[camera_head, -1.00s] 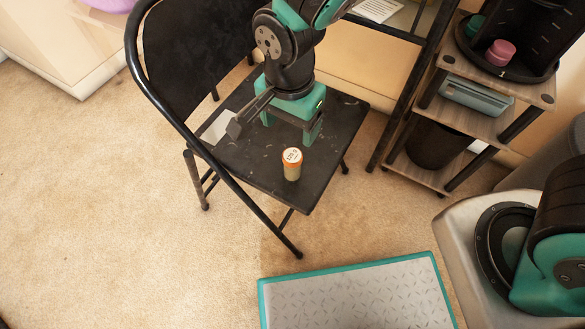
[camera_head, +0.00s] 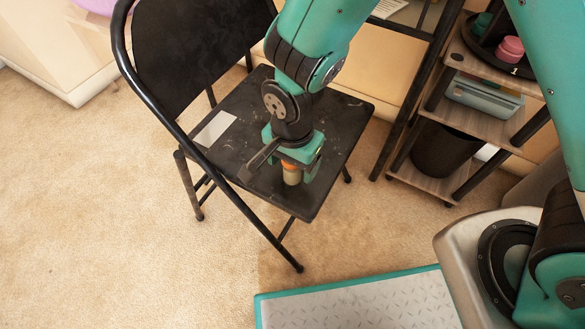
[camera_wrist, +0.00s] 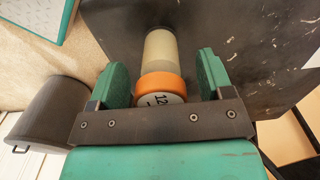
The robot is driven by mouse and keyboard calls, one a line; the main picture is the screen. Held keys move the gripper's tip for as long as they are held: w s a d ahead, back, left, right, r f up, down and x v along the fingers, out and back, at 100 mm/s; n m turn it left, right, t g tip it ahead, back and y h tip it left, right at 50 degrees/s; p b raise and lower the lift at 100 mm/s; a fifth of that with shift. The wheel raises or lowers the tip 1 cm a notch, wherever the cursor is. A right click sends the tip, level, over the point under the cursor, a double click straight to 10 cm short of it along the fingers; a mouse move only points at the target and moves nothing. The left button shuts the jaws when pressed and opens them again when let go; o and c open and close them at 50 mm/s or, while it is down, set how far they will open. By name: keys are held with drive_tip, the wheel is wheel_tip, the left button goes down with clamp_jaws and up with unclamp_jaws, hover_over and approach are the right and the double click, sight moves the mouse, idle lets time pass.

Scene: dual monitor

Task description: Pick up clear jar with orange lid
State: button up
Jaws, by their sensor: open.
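The clear jar (camera_wrist: 160,49) with its orange lid (camera_wrist: 160,84) stands on the black chair seat (camera_head: 225,165); its contents look pale. In the head view the jar (camera_head: 292,176) shows only partly, below my gripper. My gripper (camera_wrist: 162,82) is open, with one green finger on each side of the lid. Small gaps show between the fingers and the jar in the wrist view. The white lid top, with printed digits, is partly hidden by the gripper's dark bar.
A white sheet (camera_head: 214,128) lies on the seat near the backrest (camera_head: 200,50). A shelf unit (camera_head: 455,125) with a dark bin (camera_head: 443,148) stands at the right. Carpet (camera_head: 100,200) is clear at the left.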

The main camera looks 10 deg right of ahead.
drive_tip(key=shift+r, duration=0.1)
drive_tip(key=c, duration=1.1)
drive_tip(key=shift+o, duration=0.2)
drive_tip(key=shift+r, duration=0.1)
